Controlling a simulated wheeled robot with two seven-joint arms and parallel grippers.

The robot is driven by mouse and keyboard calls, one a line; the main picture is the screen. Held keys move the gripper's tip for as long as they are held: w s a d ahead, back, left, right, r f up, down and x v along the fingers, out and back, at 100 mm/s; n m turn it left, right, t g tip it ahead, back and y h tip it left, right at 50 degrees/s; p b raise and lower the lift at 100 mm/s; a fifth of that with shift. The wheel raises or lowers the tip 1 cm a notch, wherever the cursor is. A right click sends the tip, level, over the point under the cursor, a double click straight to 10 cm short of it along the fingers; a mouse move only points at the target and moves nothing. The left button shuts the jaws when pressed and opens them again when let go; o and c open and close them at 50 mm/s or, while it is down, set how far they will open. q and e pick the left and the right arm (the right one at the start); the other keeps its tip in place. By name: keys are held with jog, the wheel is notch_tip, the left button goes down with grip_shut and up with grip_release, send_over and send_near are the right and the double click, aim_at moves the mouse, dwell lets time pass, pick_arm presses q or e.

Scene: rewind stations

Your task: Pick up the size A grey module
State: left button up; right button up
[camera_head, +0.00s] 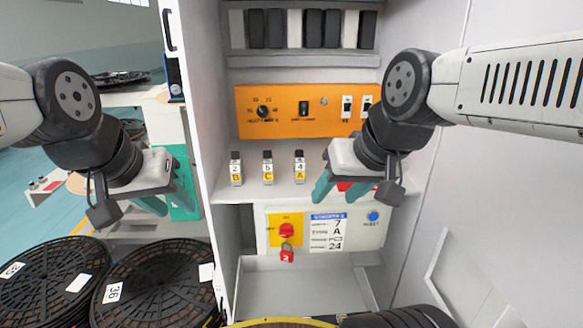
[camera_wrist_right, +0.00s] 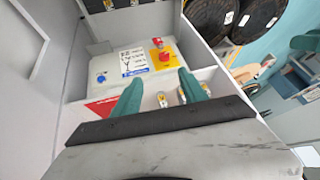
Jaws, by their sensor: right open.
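The size A grey module (camera_head: 299,168) stands upright on the cabinet shelf, the rightmost of three, with a yellow label reading 4 and A. The modules marked C (camera_head: 267,168) and B (camera_head: 236,168) stand to its left. My right gripper (camera_head: 348,190) is open and empty, to the right of the A module and apart from it. In the right wrist view, a module (camera_wrist_right: 162,99), apparently A, shows between the open teal fingers, farther off; another is partly hidden by a finger. My left gripper (camera_head: 165,202) is open and empty, outside the cabinet at left.
An orange control panel (camera_head: 290,128) is behind the modules. Below the shelf is a switch box with a red padlock (camera_head: 287,255) and a blue reset button (camera_head: 373,216). Black reels (camera_head: 150,285) lie at lower left. Cabinet walls bound both sides.

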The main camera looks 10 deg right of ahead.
jog(key=shift+o, duration=0.4)
jog(key=shift+w, duration=0.15)
jog(key=m+g+h, duration=0.1)
jog(key=g+h, duration=0.1)
send_over(299, 154)
jog(key=s, duration=0.3)
jog(key=shift+s+x, duration=0.25)
jog(key=shift+x, duration=0.85)
jog(key=shift+w+a+f, duration=0.1)
jog(key=shift+w+f, duration=0.15)
jog(key=x, duration=0.7)
jog(key=shift+w+d+f, duration=0.15)
jog(key=shift+d+f, duration=0.15)
grip_shut()
